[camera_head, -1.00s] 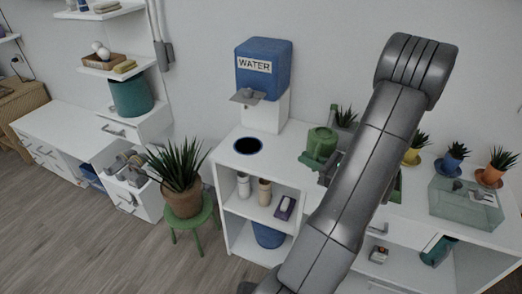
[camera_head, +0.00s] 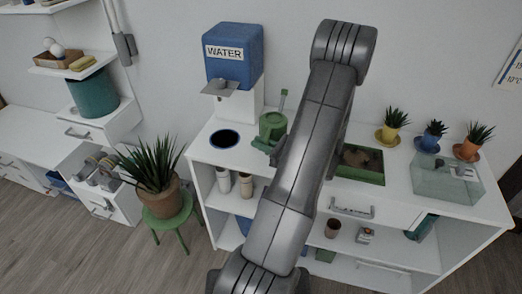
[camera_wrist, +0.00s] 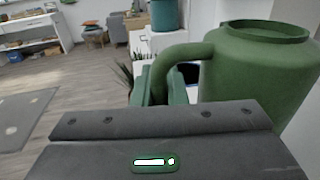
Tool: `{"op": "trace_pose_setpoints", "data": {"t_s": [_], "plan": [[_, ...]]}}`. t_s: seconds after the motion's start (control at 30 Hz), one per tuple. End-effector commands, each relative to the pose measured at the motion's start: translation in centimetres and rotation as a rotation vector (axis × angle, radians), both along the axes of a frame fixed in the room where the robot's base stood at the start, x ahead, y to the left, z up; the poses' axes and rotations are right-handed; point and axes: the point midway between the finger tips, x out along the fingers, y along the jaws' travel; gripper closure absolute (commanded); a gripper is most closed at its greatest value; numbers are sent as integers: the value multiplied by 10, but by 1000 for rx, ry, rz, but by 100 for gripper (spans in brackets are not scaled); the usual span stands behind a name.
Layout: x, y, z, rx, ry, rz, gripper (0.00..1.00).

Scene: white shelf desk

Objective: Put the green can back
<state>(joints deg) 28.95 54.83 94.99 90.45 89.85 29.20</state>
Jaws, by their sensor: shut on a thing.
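The green can (camera_head: 272,125) is a watering can with a thin spout rising at its right. It appears upright at the top of the white desk, just right of the dark round blue-rimmed spot (camera_head: 225,138). I cannot tell whether its base touches the desk. In the wrist view the can (camera_wrist: 262,75) fills the right side, with its curved handle reaching left to my gripper (camera_wrist: 160,92). My gripper is shut on this handle. In the head view my grey arm covers the middle of the desk, and my gripper (camera_head: 266,146) is partly hidden beside the can.
A blue water dispenser (camera_head: 234,55) stands behind the round spot. Right of my arm are a green soil tray (camera_head: 360,178), several potted plants (camera_head: 432,137) and a clear box (camera_head: 447,182). A potted plant on a green stool (camera_head: 165,212) stands at the desk's left.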

Motion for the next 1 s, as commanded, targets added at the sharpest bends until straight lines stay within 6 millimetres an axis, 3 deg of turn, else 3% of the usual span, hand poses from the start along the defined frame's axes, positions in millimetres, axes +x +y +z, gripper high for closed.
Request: {"op": "trace_pose_setpoints", "data": {"t_s": [0.2,0.63,0.67,0.77,1.0], "plan": [[0,0,-26,1,0,0,100],[0,0,-34,0,-1,0,100],[0,0,-34,0,0,0,86],[0,0,-33,0,0,0,66],[0,0,-33,0,0,0,66]]}}
